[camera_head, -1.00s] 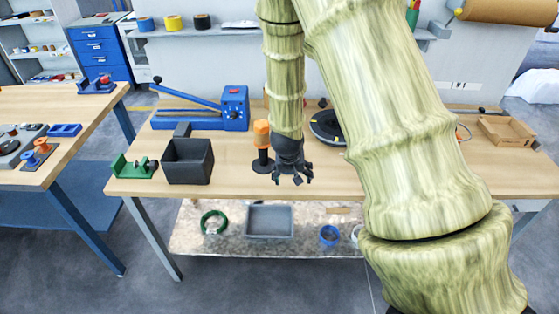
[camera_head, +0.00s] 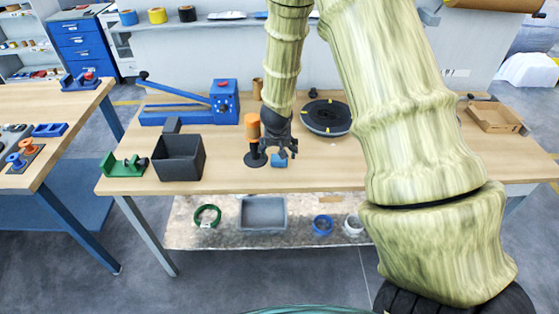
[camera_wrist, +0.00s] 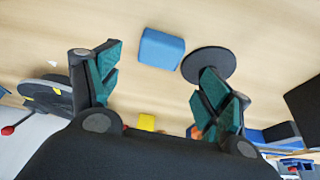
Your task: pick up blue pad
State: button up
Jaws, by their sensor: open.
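The blue pad (camera_head: 279,160) is a small blue block on the wooden workbench, just below my gripper in the head view. In the wrist view the blue pad (camera_wrist: 161,48) lies flat on the wood, beyond and between the two fingers. My gripper (camera_head: 279,148) points down over the bench. In the wrist view my gripper (camera_wrist: 160,85) has its teal-padded fingers spread wide with nothing between them. The pad appears apart from both fingers. How high the fingers are above the bench is hard to tell.
A dark round base with an orange-topped post (camera_head: 252,128) stands close left of the pad. A black bin (camera_head: 178,158) and a green holder (camera_head: 123,166) are farther left. A black disc (camera_head: 326,117) lies behind right. Front right of the bench (camera_head: 350,178) is clear.

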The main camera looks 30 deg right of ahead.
aim_at(279, 158)
jog(key=shift+p+x, duration=0.7)
jog(key=shift+x, duration=1.9)
jog(key=shift+s, duration=0.15)
jog(key=shift+c, duration=0.4)
jog(key=c, duration=0.9)
jog(key=shift+r, duration=0.1)
jog(key=shift+r+b, duration=0.5)
jog(key=shift+r, duration=1.2)
jog(key=shift+s+a+r+b, duration=0.25)
jog(key=shift+s+a+b, duration=0.85)
jog(key=shift+s, duration=1.3)
jog(key=shift+s+a+r+b, duration=0.2)
jog(key=shift+s+a+b, duration=0.8)
jog(key=shift+s, duration=1.4)
jog(key=shift+s+a+r+b, duration=0.25)
jog(key=shift+s+a+b, duration=0.45)
jog(key=shift+s+a, duration=1.25)
jog(key=shift+s+d, duration=0.4)
jog(key=shift+d, duration=0.1)
